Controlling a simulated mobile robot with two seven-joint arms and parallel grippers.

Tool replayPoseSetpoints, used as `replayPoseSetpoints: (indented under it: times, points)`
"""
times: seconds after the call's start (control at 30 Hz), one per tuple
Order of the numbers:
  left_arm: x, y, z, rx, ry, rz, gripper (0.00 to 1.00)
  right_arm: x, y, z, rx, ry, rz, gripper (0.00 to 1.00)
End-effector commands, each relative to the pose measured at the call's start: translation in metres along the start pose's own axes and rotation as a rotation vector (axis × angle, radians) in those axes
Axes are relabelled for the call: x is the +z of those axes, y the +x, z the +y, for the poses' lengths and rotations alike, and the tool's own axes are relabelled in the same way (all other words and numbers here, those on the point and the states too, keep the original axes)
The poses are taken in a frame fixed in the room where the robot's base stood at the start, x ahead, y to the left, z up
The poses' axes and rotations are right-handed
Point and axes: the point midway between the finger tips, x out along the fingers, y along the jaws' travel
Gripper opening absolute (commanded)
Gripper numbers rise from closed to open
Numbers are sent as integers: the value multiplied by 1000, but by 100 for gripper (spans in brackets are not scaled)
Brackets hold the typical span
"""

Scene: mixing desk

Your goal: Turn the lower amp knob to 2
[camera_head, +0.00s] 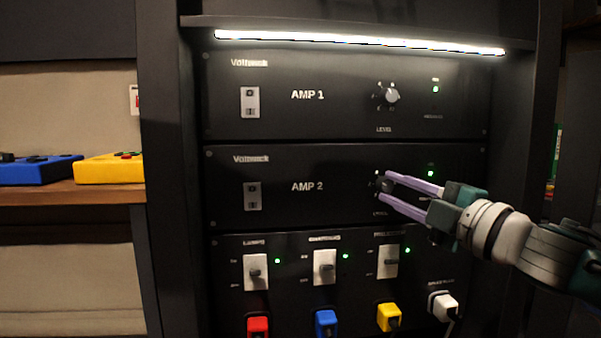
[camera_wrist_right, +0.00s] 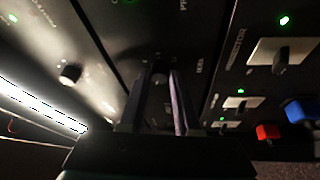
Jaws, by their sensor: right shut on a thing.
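Two black amps sit one above the other in a rack. The lower one, AMP 2 (camera_head: 307,205), has a level knob (camera_head: 381,183) at its right side, mostly hidden by my fingers. My right gripper (camera_head: 384,186) reaches in from the right with its purple fingers shut on that knob. In the right wrist view the lower knob (camera_wrist_right: 160,72) shows between the fingertips. Its pointer and the number it points to cannot be read. The upper amp's knob (camera_head: 388,96) on AMP 1 (camera_head: 307,115) stands free above. My left gripper is not in view.
Below the amps is a panel with several switches (camera_head: 325,266) and red (camera_head: 258,327), blue (camera_head: 326,323), yellow (camera_head: 389,317) and white plugs (camera_head: 443,306). A lit strip (camera_head: 360,42) runs above. Blue (camera_head: 40,171) and yellow boxes (camera_head: 108,168) lie on a shelf at left.

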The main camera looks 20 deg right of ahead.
Motion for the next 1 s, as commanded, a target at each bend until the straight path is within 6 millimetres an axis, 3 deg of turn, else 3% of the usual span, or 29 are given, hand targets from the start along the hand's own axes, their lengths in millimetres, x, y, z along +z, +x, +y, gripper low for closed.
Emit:
replayPoseSetpoints:
  times: [0.1,0.5,1.0]
  points:
    - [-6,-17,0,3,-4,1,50,1,0,6,-48,-104,2,0]
    - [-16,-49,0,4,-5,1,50,0,1,7,-165,-383,18,0]
    - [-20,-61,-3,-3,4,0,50,0,0,5,-217,-505,24,0]
